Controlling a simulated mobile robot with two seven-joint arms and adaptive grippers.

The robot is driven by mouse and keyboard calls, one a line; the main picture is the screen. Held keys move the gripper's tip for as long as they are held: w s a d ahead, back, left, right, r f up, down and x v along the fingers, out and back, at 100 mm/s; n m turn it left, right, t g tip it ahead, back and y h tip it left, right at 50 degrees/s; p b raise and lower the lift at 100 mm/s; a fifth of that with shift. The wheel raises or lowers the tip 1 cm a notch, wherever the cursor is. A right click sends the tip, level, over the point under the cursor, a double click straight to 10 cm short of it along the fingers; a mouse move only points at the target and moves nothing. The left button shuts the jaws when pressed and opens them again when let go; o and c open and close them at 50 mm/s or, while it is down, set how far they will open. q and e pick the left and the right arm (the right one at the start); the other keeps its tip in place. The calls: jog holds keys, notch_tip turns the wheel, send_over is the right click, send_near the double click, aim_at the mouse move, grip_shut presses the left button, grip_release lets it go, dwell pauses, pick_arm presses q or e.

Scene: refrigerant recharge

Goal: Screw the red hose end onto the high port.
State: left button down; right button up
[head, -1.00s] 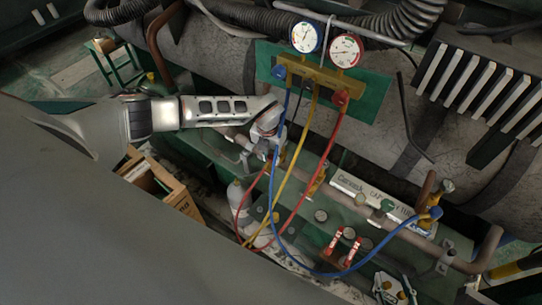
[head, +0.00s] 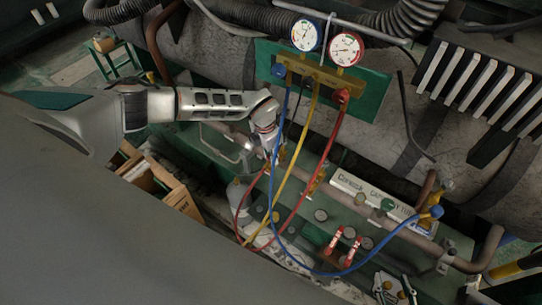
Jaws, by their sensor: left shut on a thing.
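The red hose (head: 323,153) hangs from the right side of the gauge manifold, dips low at the left, and rises to my left gripper (head: 271,157). The left gripper is shut on the red hose end, which is mostly hidden by the fingers and the crossing hoses. It is close beside a small brass fitting (head: 283,156) on the pipe, probably the high port. I cannot tell whether the hose end touches it. My right gripper is not in view.
The blue hose (head: 331,273) loops across the front to a fitting at the right. The yellow hose (head: 299,150) crosses close to my left gripper. Two gauges (head: 346,48) stand above. An open wooden box (head: 183,201) is at lower left.

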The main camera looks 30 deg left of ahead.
pick_arm(q)
jog(key=shift+m, duration=0.4)
jog(key=m, duration=0.3)
jog(key=shift+s+m+b, duration=0.1)
jog(key=shift+m+b, duration=0.2)
jog(key=shift+b, duration=0.1)
jog(key=shift+f+h, duration=0.1)
jog(key=shift+h, duration=0.2)
jog(key=m+b, duration=0.1)
jog(key=m, duration=0.2)
jog(key=shift+f+g, duration=0.1)
jog(key=shift+g, duration=0.2)
jog(key=c, duration=1.7)
grip_release()
jog(key=shift+r, duration=0.2)
